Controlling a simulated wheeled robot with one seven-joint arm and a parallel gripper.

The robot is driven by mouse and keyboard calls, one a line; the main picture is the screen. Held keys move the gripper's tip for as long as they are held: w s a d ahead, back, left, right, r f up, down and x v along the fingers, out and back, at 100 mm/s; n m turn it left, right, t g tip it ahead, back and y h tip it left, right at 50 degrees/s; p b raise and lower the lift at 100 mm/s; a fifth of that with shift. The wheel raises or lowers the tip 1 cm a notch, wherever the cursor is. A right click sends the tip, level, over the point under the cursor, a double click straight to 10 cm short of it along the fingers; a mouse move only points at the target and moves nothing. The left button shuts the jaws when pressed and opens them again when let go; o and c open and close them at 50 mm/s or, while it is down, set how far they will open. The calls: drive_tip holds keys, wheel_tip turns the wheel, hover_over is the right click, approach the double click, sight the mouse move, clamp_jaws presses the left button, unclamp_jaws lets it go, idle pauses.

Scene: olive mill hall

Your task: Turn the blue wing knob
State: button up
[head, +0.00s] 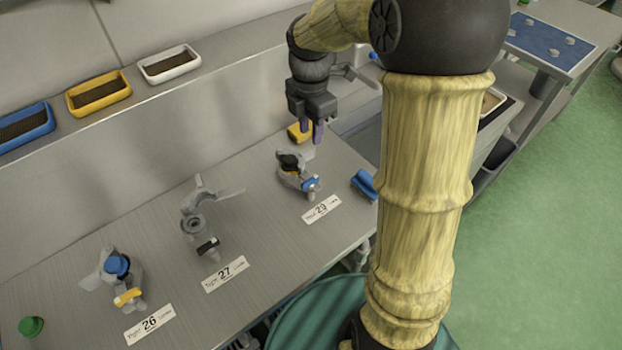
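A blue wing knob (311,184) sits on the front of the grey valve fitting (293,170) at the right-hand station, behind a label that seems to read 29. The fitting also has a black top part. My gripper (311,131) points down above and behind this fitting, apart from the blue knob. Its two dark purple fingers look parted, with nothing seen between them. The middle fitting, at label 27, has a black knob (208,246). The left fitting, at label 26, has a yellow-orange knob (128,297) and a blue round cap (117,265).
A yellow block (299,132) lies beside my fingers, and a blue object (364,185) lies at the bench's right edge. A green cap (31,326) is at front left. Blue, yellow and white trays (169,64) stand on the back ledge. My arm hides part of the right side.

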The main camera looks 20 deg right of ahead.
sight(310, 179)
drive_tip(key=shift+w, duration=0.1)
drive_tip(key=shift+f, duration=0.1)
wheel_tip(310, 179, down, 17)
drive_tip(key=shift+f, duration=0.1)
idle(0.7)
clamp_jaws()
